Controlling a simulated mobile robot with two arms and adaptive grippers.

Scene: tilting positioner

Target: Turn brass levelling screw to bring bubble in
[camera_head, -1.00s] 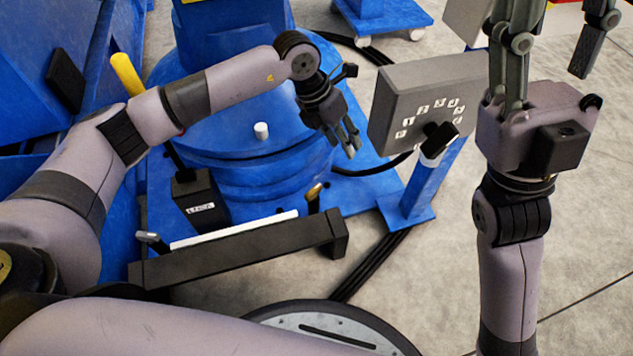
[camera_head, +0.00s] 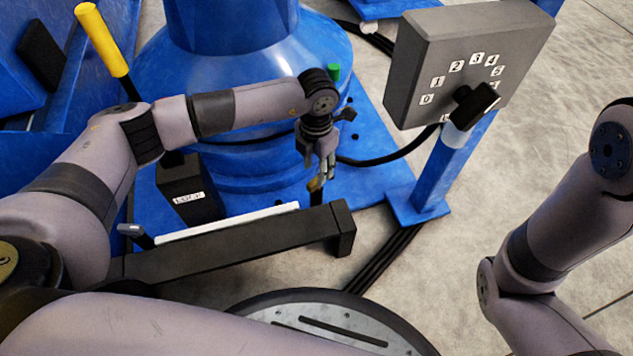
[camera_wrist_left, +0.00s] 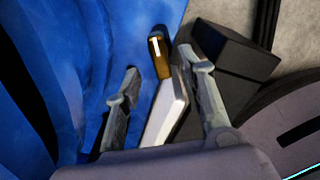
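The brass screw (camera_head: 314,185) stands at the right end of a white strip (camera_head: 228,222) by a black bar (camera_head: 240,245). In the left wrist view the brass screw (camera_wrist_left: 160,55) lies between the lines of my two fingers, near their tips. My left gripper (camera_head: 321,172) points down right at the screw and partly hides it. Its fingers (camera_wrist_left: 160,72) are spread, with a gap on both sides of the screw; contact is not visible. No bubble can be made out. My right arm shows at the right, its gripper out of view.
A grey box with a numbered dial and black knob (camera_head: 476,102) stands on a blue post at right. A yellow-handled lever (camera_head: 100,38) rises at left from a black labelled block (camera_head: 190,192). A silver-headed screw (camera_head: 131,230) is at the bar's left end.

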